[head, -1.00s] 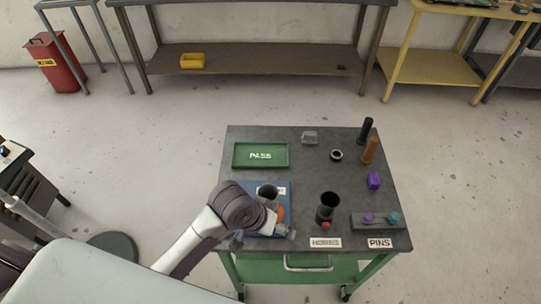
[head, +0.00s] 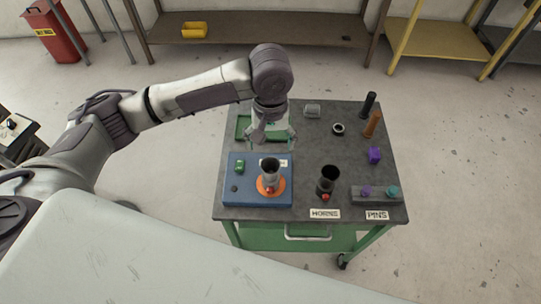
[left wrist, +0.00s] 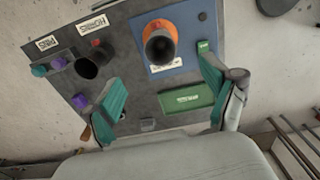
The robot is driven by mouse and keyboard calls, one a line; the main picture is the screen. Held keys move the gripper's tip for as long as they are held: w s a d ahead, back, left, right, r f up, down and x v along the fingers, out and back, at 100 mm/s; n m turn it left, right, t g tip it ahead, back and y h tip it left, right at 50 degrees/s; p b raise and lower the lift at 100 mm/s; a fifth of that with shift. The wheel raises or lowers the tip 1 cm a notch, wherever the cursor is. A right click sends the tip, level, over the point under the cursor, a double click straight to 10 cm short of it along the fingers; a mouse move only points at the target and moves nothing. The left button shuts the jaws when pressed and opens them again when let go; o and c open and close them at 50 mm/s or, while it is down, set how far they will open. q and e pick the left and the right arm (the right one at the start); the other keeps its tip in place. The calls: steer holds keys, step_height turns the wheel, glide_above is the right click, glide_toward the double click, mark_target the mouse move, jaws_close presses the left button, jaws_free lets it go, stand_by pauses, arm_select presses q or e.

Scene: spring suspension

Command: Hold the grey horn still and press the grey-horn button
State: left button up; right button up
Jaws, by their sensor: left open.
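The grey horn (head: 270,166) stands upright on an orange base (head: 280,187) on a blue board (head: 249,201) at the table's left. A small red button (head: 269,190) sits at the front of its base. In the left wrist view the grey horn (left wrist: 161,46) opens towards the camera, above its orange base. My left gripper (head: 271,139) is open and empty, pointing down behind the horn, apart from it. Its two teal-padded fingers spread wide in the left wrist view (left wrist: 163,90). My right gripper is not in view.
A black horn (head: 329,178) with a red button stands right of the board, behind the HORNS label (head: 325,214). The green PASS tray (head: 243,128) is partly hidden by my arm. Pins, a purple block (head: 374,155) and a ring (head: 338,129) occupy the right side.

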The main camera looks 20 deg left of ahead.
mark_target(270, 166)
arm_select(q)
step_height(270, 166, down, 11)
steer(key=shift+f+p, duration=0.15)
steer(key=shift+p, duration=0.7)
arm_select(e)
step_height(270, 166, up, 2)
arm_select(q)
steer(key=c, duration=1.4)
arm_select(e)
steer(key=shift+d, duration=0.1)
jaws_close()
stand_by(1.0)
